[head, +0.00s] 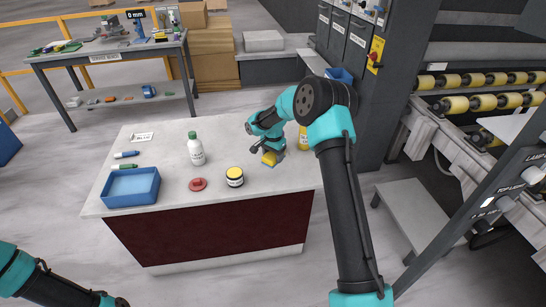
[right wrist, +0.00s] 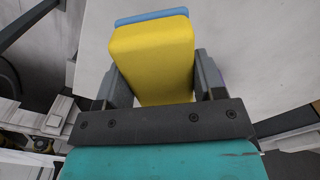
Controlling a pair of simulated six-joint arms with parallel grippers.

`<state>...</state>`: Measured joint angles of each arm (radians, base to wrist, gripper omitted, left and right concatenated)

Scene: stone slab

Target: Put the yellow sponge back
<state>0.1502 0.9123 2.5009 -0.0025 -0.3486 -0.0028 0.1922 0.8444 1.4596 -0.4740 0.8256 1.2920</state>
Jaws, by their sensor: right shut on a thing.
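The yellow sponge (head: 268,159) has a blue layer on one side. It is at the right part of the stone slab (head: 225,125). My right gripper (head: 273,153) is shut on it. In the right wrist view the sponge (right wrist: 152,55) sits between the two dark fingers, its blue layer (right wrist: 152,16) at the far end. I cannot tell whether the sponge touches the slab or hangs just above it. An open blue tray (head: 130,202) stands at the slab's left front corner and looks empty. My left arm shows at the bottom left, its gripper out of view.
A white bottle with a green cap (head: 196,152), a red round thing (head: 198,184) and a dark jar with a yellow top (head: 235,177) stand mid-slab. Two markers (head: 126,154) lie behind the tray. A yellow bottle (head: 303,139) is close by my right arm. The back middle is clear.

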